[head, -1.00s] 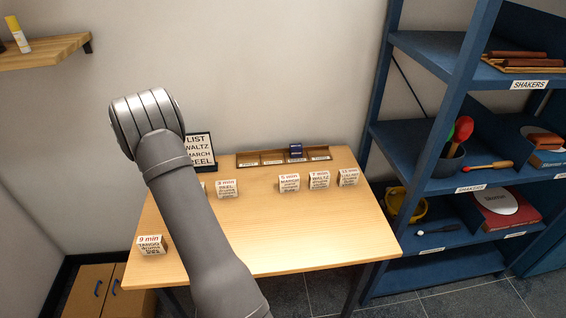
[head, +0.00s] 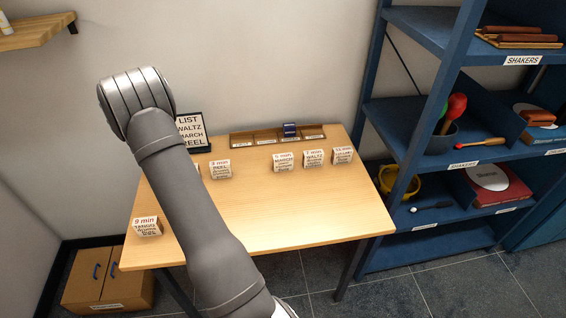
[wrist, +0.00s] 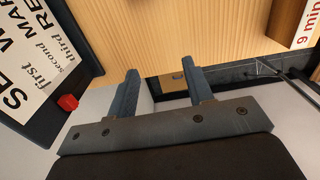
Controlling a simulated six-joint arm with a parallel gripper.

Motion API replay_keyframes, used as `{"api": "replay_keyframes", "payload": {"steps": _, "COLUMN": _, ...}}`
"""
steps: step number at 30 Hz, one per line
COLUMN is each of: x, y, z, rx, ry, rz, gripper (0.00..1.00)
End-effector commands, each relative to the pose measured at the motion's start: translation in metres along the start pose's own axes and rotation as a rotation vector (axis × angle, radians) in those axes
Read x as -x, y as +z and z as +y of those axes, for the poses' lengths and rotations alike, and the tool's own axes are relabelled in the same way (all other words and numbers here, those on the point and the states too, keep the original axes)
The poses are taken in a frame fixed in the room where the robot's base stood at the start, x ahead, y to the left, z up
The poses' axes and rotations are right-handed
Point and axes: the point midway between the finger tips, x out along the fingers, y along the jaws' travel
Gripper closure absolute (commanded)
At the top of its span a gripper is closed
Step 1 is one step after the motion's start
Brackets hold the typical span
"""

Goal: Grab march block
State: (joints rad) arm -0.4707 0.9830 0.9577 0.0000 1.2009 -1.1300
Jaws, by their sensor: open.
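The march block (head: 284,162) is a small white block with a "5 min MARCH" label. In the head view it stands on the wooden table, left of the "7 min WALTZ" block (head: 314,158). My gripper (wrist: 162,84) shows only in the wrist view, open, with nothing between its two fingers. In the head view my arm hides it. The march block is not visible in the wrist view, so the gripper is apart from it. The list sign (head: 190,131) stands at the table's back left; it shows large in the wrist view (wrist: 38,62).
More blocks stand on the table (head: 300,225): a "3 min REEL" block (head: 220,169), a "9 min" block (head: 146,227) and one at right (head: 343,155). A slotted wooden rack (head: 262,142) holding a dark blue block (head: 290,130) lies behind. A blue shelf (head: 420,160) stands right.

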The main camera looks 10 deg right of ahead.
Motion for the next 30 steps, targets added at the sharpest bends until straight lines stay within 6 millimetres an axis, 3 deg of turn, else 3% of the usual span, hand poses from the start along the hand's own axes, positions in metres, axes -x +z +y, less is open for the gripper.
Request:
{"api": "replay_keyframes", "payload": {"steps": 9, "x": 0.0, "y": 0.0, "z": 0.0, "rx": 0.0, "ry": 0.0, "rz": 0.0, "gripper": 0.53}}
{"api": "replay_keyframes", "payload": {"steps": 16, "x": 0.0, "y": 0.0, "z": 0.0, "rx": 0.0, "ry": 0.0, "rz": 0.0, "gripper": 0.1}}
{"api": "replay_keyframes", "payload": {"steps": 24, "x": 0.0, "y": 0.001, "z": 0.0, "rx": -0.001, "ry": 0.001, "rz": 0.0, "gripper": 0.07}}
{"api": "replay_keyframes", "payload": {"steps": 28, "x": -0.001, "y": 0.022, "z": 0.006, "rx": -0.039, "ry": 0.035, "rz": -0.002, "gripper": 0.07}}
{"api": "replay_keyframes", "payload": {"steps": 30, "x": -0.002, "y": 0.051, "z": 0.013, "rx": -0.089, "ry": 0.084, "rz": -0.005, "gripper": 0.07}}
